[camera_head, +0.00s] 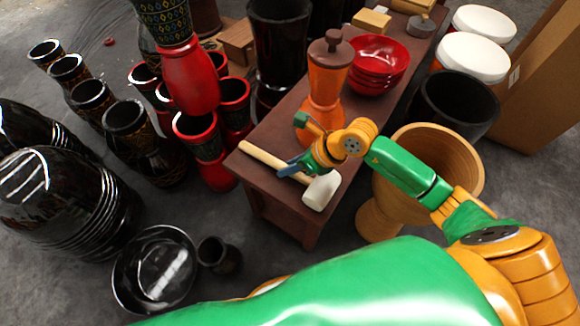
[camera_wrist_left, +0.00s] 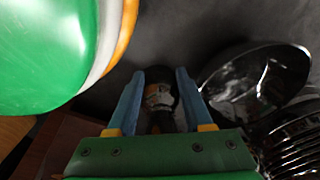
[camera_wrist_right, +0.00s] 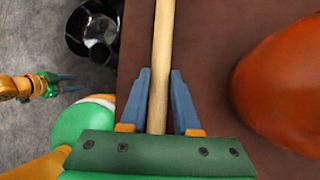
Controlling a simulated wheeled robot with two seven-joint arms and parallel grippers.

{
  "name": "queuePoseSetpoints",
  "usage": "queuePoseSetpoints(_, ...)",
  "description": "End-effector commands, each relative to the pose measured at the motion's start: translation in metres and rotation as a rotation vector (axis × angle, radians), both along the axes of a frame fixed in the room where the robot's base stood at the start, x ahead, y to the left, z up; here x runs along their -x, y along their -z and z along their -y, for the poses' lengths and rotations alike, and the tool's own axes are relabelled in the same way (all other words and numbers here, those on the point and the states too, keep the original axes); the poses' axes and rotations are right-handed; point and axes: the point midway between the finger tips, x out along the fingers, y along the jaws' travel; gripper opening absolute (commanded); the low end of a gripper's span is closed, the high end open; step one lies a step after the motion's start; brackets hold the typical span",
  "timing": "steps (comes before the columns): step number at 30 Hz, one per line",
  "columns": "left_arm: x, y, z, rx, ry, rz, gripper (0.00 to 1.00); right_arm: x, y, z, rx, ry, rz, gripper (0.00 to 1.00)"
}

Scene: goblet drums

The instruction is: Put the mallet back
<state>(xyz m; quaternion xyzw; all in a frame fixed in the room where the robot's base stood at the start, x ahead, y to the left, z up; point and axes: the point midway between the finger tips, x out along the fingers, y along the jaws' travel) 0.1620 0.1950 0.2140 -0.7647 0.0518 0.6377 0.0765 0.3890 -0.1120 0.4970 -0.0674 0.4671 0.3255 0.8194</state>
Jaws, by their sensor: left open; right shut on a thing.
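The mallet (camera_head: 322,191) has a pale cream head and a long wooden handle. It is over the front part of the brown table (camera_head: 272,205), its head towards the near right edge. I cannot tell whether it rests on the table or is slightly above it. My right gripper (camera_head: 284,169) is shut on the mallet's handle; the right wrist view shows the handle (camera_wrist_right: 163,50) between its blue fingers (camera_wrist_right: 160,90). My left gripper (camera_wrist_left: 160,85) is open and empty, off the table over the floor side. It also shows small in the right wrist view (camera_wrist_right: 70,84).
A wooden goblet drum (camera_head: 435,160) stands right of the table. Red and black drums (camera_head: 205,145) crowd the left. A black basin (camera_head: 155,268) lies on the floor.

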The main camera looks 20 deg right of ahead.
Motion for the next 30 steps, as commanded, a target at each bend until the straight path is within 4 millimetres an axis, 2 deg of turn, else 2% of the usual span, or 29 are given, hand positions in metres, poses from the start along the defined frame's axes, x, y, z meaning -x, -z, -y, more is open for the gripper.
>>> queuePoseSetpoints(5,0.000,0.000,0.000,0.000,0.000,0.000,0.51,0.000,0.000,0.000,-0.001,0.000,0.001,0.00)
queuePoseSetpoints(6,-0.001,0.000,0.001,0.001,0.000,0.001,0.51,0.000,0.001,0.000,0.000,0.000,0.000,0.33)
queuePoseSetpoints(9,0.000,0.000,0.001,0.001,0.000,0.000,0.51,0.000,0.000,0.000,0.000,0.000,0.000,0.60)
queuePoseSetpoints(20,-0.001,-0.003,0.001,0.002,-0.001,0.004,0.51,0.001,-0.005,0.002,0.001,0.002,0.000,0.60)
queuePoseSetpoints(23,0.007,-0.004,-0.005,-0.006,0.001,-0.006,0.51,0.006,-0.020,0.010,0.002,0.002,0.001,0.60)
queuePoseSetpoints(30,0.022,-0.010,-0.018,-0.022,0.000,-0.006,0.51,0.029,-0.071,0.041,0.006,0.002,0.001,0.60)
